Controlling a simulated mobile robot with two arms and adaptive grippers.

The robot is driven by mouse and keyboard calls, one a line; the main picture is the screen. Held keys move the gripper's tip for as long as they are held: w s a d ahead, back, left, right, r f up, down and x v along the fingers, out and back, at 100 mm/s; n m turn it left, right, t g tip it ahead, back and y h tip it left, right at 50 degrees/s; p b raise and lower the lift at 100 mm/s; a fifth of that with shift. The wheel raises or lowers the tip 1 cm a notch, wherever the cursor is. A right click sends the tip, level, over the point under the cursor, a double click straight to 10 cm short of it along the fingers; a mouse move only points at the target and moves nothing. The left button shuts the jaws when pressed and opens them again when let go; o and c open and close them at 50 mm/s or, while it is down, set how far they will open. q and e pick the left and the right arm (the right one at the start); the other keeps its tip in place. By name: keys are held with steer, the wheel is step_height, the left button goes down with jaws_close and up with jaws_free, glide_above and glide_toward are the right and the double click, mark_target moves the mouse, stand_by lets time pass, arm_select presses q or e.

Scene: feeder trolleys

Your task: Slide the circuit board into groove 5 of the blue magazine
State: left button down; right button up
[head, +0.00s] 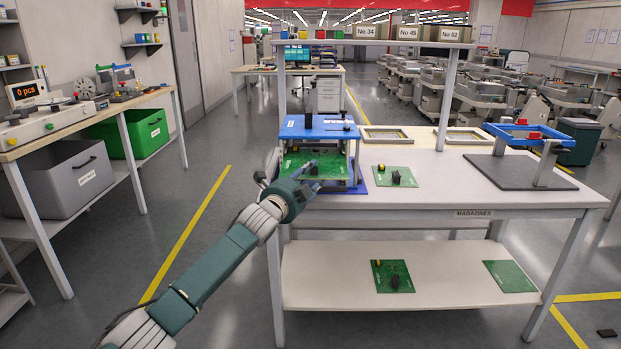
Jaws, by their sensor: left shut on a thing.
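The blue magazine (318,124) stands at the left end of the table, with a blue top, light side walls and an open front facing me. A green circuit board (337,170) lies level at its open front, at least partly between the walls. My left gripper (312,176) reaches in from the lower left and is shut on the front part of this board. The gripper hides some of the board. I cannot tell which groove the board lines up with or how deep it sits. My right gripper is not in view.
Another board (395,176) lies on the table (450,208) just right of the magazine. Farther right, a blue frame (527,133) stands on a dark mat (505,172). A shelf post (446,100) rises behind. Two boards lie on the lower shelf (335,290).

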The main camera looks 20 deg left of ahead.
arm_select(q)
steer(key=shift+r, duration=0.2)
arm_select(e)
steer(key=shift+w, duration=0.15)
arm_select(q)
steer(key=shift+w, duration=0.15)
steer(key=shift+w+a, duration=0.2)
steer(key=shift+w, duration=0.45)
steer(key=shift+w+a, duration=0.15)
steer(key=shift+w, duration=0.55)
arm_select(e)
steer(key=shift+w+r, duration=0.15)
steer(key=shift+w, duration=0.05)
